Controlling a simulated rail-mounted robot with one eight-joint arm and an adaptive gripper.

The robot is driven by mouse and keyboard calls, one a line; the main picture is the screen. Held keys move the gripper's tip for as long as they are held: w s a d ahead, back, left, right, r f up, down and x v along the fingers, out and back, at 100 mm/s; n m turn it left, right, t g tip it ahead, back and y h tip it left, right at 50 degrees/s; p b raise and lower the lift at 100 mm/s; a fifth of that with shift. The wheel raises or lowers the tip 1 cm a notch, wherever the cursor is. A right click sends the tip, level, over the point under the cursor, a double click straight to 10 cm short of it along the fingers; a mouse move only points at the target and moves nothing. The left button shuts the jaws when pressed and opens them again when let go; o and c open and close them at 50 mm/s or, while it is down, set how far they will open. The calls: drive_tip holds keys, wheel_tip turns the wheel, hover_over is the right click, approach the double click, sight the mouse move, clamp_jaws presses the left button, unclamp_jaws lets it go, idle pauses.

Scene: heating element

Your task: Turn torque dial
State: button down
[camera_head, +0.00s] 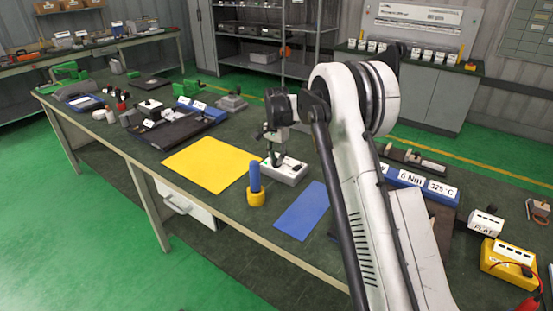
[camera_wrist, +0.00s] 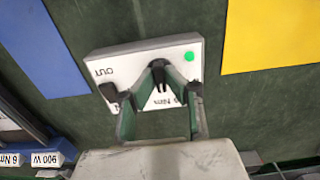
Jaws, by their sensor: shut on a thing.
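The torque tool is a pale box (camera_head: 285,172) on the bench, right of the yellow sheet. In the wrist view its white top (camera_wrist: 105,62) shows an "OUT" label, a partly covered "6 Nm" label and a round green spot (camera_wrist: 189,56). My gripper (camera_head: 275,155) points down at the box from above. In the wrist view the fingers of my gripper (camera_wrist: 158,70) converge and are shut on the small black dial (camera_wrist: 160,80) on the box top. The fingers hide part of the dial, so its exact angle is unclear.
A yellow sheet (camera_head: 213,163) lies left of the box and a blue sheet (camera_head: 302,211) lies in front. A blue rod in a yellow base (camera_head: 256,196) stands close by. A blue block labelled "6 Nm" and "325 °C" (camera_head: 425,186) lies to the right.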

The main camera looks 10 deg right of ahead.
drive_tip(key=shift+n, duration=0.3)
drive_tip(key=n+b, duration=0.3)
drive_tip(key=n, duration=0.2)
drive_tip(key=shift+n, duration=0.3)
drive_tip(key=n+b, duration=0.1)
drive_tip(key=n, duration=0.4)
drive_tip(key=shift+n+b, duration=0.3)
idle(0.3)
drive_tip(key=c, duration=1.8)
unclamp_jaws()
wheel_tip(320, 180, up, 12)
drive_tip(key=shift+r, duration=0.1)
